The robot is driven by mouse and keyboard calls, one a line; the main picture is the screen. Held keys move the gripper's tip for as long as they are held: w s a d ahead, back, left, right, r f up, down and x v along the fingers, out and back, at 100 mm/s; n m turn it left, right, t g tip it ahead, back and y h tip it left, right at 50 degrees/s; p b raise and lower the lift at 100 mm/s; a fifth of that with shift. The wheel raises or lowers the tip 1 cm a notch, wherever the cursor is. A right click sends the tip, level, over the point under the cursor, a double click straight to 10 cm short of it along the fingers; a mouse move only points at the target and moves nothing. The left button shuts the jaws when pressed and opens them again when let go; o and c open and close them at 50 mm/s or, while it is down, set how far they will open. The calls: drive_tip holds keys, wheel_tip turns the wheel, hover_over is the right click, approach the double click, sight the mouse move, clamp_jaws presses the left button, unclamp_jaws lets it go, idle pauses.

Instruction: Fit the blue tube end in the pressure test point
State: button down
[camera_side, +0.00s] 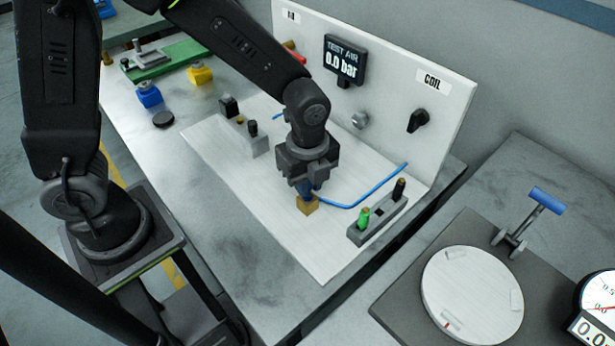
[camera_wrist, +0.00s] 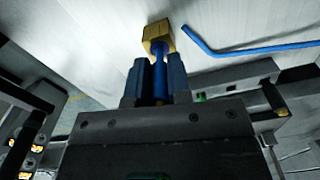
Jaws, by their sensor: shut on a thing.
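My gripper (camera_side: 307,186) points down over the white board and is shut on a blue upright piece (camera_wrist: 159,72), apparently the tube end. A small brass block (camera_side: 307,205), which may be the test point, is directly below it. In the wrist view the brass block (camera_wrist: 157,36) sits at the far tip of the blue piece; I cannot tell whether the piece is seated in it or just touching. A thin blue tube (camera_side: 378,187) runs from beside the block to the upright panel. In the wrist view the tube (camera_wrist: 255,48) bends near the block.
A grey block with green and black posts (camera_side: 377,213) stands right of my gripper, another grey block (camera_side: 243,134) left. The white panel (camera_side: 385,55) behind carries a display (camera_side: 342,60) reading 0.0 bar. The front of the white board is clear.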

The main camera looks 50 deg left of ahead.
drive_tip(key=shift+f, duration=0.95)
drive_tip(key=c, duration=1)
unclamp_jaws()
drive_tip(key=shift+r, duration=0.1)
wheel_tip(320, 180, up, 14)
drive_tip(key=shift+f, duration=0.2)
drive_tip(key=s+a+r+n+t, duration=0.2)
drive_tip(key=s+a+n, duration=0.1)
drive_tip(key=n, duration=0.3)
drive_tip(key=s+a+r+n+t, duration=0.1)
drive_tip(key=s+a+r+n, duration=0.1)
drive_tip(key=s+a+n, duration=0.2)
drive_tip(key=s+a+r+n+t, duration=0.2)
drive_tip(key=s+a+n, duration=0.2)
drive_tip(key=n, duration=0.6)
drive_tip(key=shift+s+a+t, duration=0.1)
drive_tip(key=shift+s+t, duration=0.2)
drive_tip(key=shift+s, duration=0.05)
